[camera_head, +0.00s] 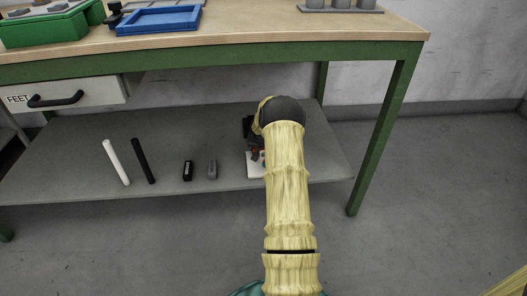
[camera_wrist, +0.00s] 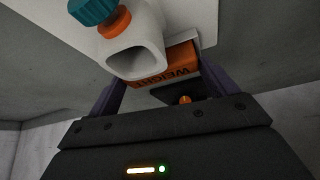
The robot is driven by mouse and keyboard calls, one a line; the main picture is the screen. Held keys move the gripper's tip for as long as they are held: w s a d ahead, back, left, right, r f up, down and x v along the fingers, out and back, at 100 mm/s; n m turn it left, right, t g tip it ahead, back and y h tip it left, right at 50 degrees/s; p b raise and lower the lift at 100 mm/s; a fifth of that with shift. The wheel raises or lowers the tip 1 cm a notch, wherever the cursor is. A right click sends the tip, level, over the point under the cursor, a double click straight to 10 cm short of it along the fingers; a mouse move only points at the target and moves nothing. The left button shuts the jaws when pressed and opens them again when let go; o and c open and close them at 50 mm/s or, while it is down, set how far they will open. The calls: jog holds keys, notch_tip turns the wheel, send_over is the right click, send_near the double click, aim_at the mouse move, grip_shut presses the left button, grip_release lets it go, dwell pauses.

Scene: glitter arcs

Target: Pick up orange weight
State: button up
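The orange weight (camera_wrist: 178,68), with the word WEIGHT upside down on it, shows in the wrist view between the two dark purple fingers of my gripper (camera_wrist: 160,76). The right finger is close beside the weight; whether it touches is unclear. The weight's left part is hidden behind a white hollow part (camera_wrist: 137,55) with a teal knob (camera_wrist: 93,10) and an orange ring. My gripper looks open. In the head view my arm covers the gripper, and the weight cannot be made out clearly.
The lower shelf (camera_head: 75,150) holds a white rod (camera_head: 116,162), a black rod (camera_head: 143,161), a black block (camera_head: 187,170) and a grey block (camera_head: 212,169), left of my arm. The tabletop (camera_head: 250,25) lies above the shelf. A green table leg (camera_head: 385,135) stands at right.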

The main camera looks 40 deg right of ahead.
jog(key=shift+r, duration=0.1)
jog(key=shift+c, duration=0.7)
jog(key=shift+r, duration=0.1)
notch_tip(320, 180, up, 10)
jog(key=p, duration=0.6)
jog(key=shift+w+p, duration=0.1)
jog(key=shift+p, duration=0.3)
